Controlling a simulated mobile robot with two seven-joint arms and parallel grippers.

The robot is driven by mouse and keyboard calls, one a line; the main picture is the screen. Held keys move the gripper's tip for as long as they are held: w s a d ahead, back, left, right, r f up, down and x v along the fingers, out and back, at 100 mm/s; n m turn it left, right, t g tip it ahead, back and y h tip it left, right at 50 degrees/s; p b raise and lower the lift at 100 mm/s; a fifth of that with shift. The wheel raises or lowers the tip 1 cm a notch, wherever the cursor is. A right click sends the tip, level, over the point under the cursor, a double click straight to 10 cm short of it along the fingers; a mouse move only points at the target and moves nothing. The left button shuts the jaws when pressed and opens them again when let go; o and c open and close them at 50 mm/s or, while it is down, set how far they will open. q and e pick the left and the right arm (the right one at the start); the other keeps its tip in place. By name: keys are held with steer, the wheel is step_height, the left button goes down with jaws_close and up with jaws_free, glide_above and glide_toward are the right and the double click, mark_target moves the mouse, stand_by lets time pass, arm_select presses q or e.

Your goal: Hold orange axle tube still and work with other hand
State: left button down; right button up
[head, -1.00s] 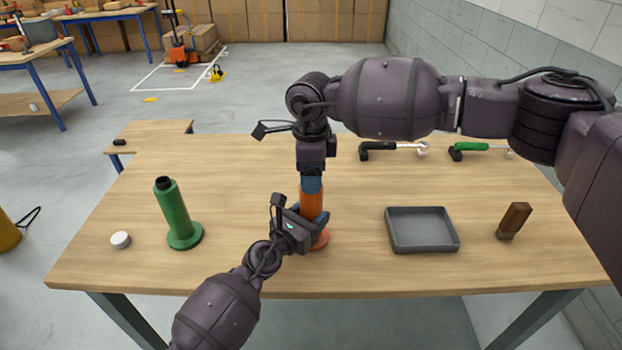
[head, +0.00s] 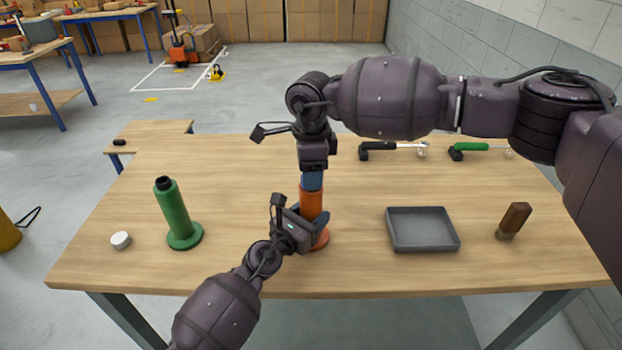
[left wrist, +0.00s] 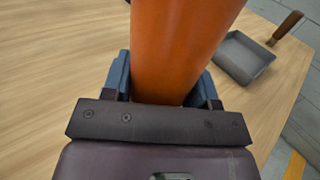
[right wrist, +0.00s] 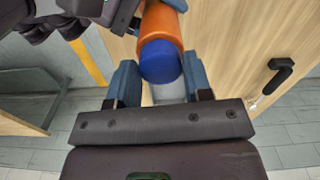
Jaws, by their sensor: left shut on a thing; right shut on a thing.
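The orange axle tube (head: 312,203) stands upright on its flared base near the front middle of the table. My left gripper (head: 305,222) is shut around its lower part; the left wrist view also shows the orange tube (left wrist: 180,45) between the jaws. My right gripper (head: 312,182) points down from above at the tube's top. In the right wrist view a round blue cap (right wrist: 160,62) sits at the end of the orange tube, between the jaws of my right gripper, which is shut on it. The head view hides most of the cap behind the fingers.
A green tube (head: 176,217) with a dark top and a white round piece (head: 120,240) stand on the left. A grey tray (head: 421,247) and a brown-handled tool (head: 514,220) are on the right. A black-handled tool (head: 380,149) and a green-handled tool (head: 470,149) lie behind.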

steer(key=n, duration=0.6)
steer(key=shift+n, duration=1.3)
steer(key=n, duration=0.2)
steer(key=shift+n, duration=0.4)
steer(key=n, duration=0.7)
steer(key=shift+r+n, duration=0.2)
steer(key=shift+n, duration=1.5)
steer(key=shift+c, duration=0.3)
steer(key=shift+r, duration=0.45)
steer(key=shift+r, duration=0.7)
